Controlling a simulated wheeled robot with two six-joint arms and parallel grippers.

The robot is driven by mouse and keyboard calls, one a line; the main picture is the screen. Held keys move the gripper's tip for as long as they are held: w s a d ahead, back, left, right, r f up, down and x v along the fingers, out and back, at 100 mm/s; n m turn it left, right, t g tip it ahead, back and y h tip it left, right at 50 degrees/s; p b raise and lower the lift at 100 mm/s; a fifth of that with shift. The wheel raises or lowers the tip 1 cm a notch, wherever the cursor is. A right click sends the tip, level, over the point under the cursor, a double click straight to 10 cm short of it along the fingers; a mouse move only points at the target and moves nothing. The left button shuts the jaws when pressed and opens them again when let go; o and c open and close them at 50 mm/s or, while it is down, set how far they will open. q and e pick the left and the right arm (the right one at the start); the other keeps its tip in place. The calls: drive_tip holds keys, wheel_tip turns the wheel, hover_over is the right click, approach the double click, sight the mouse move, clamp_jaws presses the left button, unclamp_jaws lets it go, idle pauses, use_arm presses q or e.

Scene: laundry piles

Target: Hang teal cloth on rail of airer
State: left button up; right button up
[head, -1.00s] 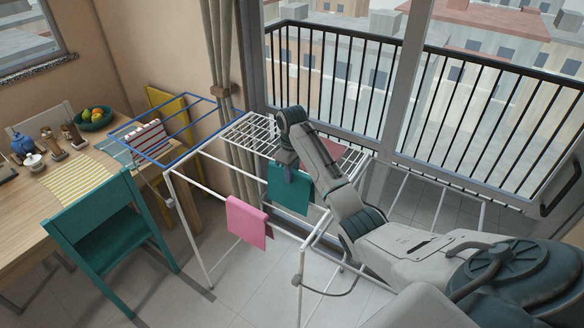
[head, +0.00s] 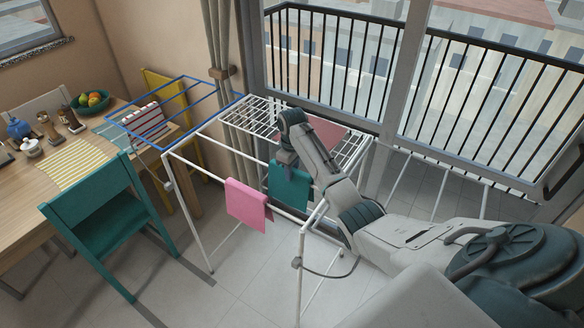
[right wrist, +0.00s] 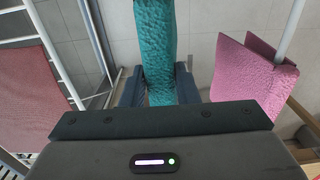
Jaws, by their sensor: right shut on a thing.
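The teal cloth (head: 290,188) hangs down from my right gripper (head: 287,163) over the white airer (head: 184,166). In the right wrist view the teal cloth (right wrist: 156,45) runs out from between the two dark fingers of the right gripper (right wrist: 160,88), which is shut on it. In the head view the cloth's lower edge appears close to a front rail (head: 287,212). I cannot tell whether it touches or lies over any rail. The cloth's top is partly hidden by the gripper. My left gripper is not in view.
A pink cloth (head: 247,205) hangs on the airer's front rail, left of the teal cloth. A red cloth (head: 326,134) lies on the airer's top. A blue frame (head: 153,149) extends left towards the table (head: 40,205). A teal chair (head: 95,215) stands at the left.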

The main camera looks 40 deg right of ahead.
drive_tip(key=shift+f, duration=0.3)
drive_tip(key=o, duration=1.1)
wheel_tip(320, 180, up, 8)
drive_tip(key=b, duration=0.3)
wheel_tip(320, 180, up, 2)
drive_tip(key=shift+p, duration=0.75)
drive_tip(key=shift+r, duration=0.45)
drive_tip(key=shift+f, duration=0.1)
